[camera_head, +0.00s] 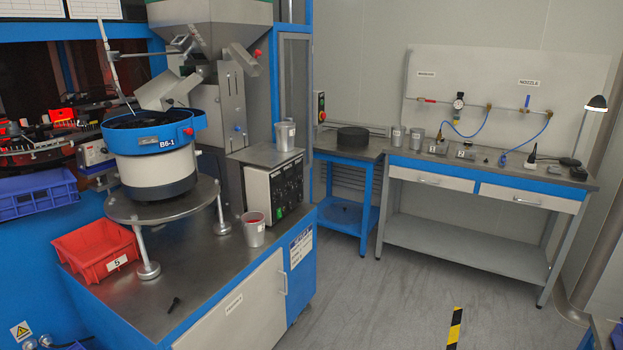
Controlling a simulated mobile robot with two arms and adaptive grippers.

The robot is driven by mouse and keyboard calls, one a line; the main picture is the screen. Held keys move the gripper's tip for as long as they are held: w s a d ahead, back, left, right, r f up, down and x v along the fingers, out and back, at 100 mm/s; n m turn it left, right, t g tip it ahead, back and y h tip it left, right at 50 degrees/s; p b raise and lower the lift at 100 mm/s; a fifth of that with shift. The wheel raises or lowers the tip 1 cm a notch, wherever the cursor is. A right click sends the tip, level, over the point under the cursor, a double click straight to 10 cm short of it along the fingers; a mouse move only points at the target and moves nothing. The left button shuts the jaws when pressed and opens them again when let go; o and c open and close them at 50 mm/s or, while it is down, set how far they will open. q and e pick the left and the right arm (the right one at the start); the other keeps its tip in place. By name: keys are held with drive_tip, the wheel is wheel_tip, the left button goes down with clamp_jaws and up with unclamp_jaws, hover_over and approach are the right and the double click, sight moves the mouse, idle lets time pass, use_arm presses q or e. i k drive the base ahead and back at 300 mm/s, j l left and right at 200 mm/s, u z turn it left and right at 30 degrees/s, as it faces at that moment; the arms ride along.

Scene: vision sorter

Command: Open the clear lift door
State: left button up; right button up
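The blue-framed sorter machine (40,30) stands at the left edge, with a dark, red-lit interior (50,75). This opening is where a clear door could be, but I cannot make out a clear panel or its handle, nor tell whether it is open or shut. The left part of the opening is cut off by the picture edge. Neither of my grippers is in view.
A blue bowl feeder (152,140) stands on a round plate before the machine. A red bin (97,253), metal cups (253,229) and a control box (273,185) share its cabinet. A blue bin (36,193) hangs left. A workbench (490,175) stands right; the floor (390,300) between is clear.

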sight(282, 36)
drive_tip(key=i+l+u, duration=0.1)
drive_tip(key=i+l, duration=0.3)
drive_tip(key=i, duration=0.2)
drive_tip(key=i+l, duration=0.45)
drive_tip(key=i, duration=0.15)
drive_tip(key=u, duration=0.05)
